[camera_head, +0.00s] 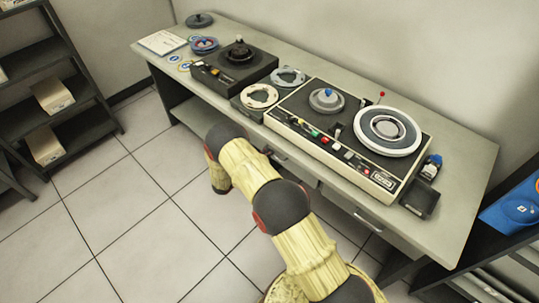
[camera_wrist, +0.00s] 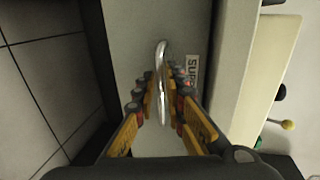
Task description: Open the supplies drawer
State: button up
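In the wrist view, the supplies drawer's grey front (camera_wrist: 128,30) fills the middle, with a white label (camera_wrist: 192,68) reading "SUPP", the rest hidden behind a finger. A curved metal bar handle (camera_wrist: 162,85) stands out from this front. My gripper (camera_wrist: 163,75) has its fingers on either side of the handle, with a narrow gap showing beside the bar. The fingers are open around it, and I see no firm contact. In the head view my gripper is hidden behind my arm.
The desk (camera_head: 460,150) carries a large tape deck (camera_head: 345,130), a black device (camera_head: 235,68) and loose reels. Another drawer handle (camera_head: 368,220) shows under the desk's right part. Shelves (camera_head: 50,80) stand at left. The tiled floor before the desk is clear.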

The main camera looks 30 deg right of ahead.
jog(key=shift+x, duration=1.05)
grip_shut()
jog(key=shift+s, duration=0.1)
jog(key=f+v, duration=0.3)
jog(key=v, duration=1.1)
jog(key=a+f+v, duration=0.1)
jog(key=f+v, duration=0.2)
jog(key=v, duration=1.2)
jog(key=shift+a+b, duration=0.25)
jog(key=shift+b, duration=0.05)
jog(key=shift+s+f, duration=0.1)
jog(key=shift+s, duration=0.05)
grip_release()
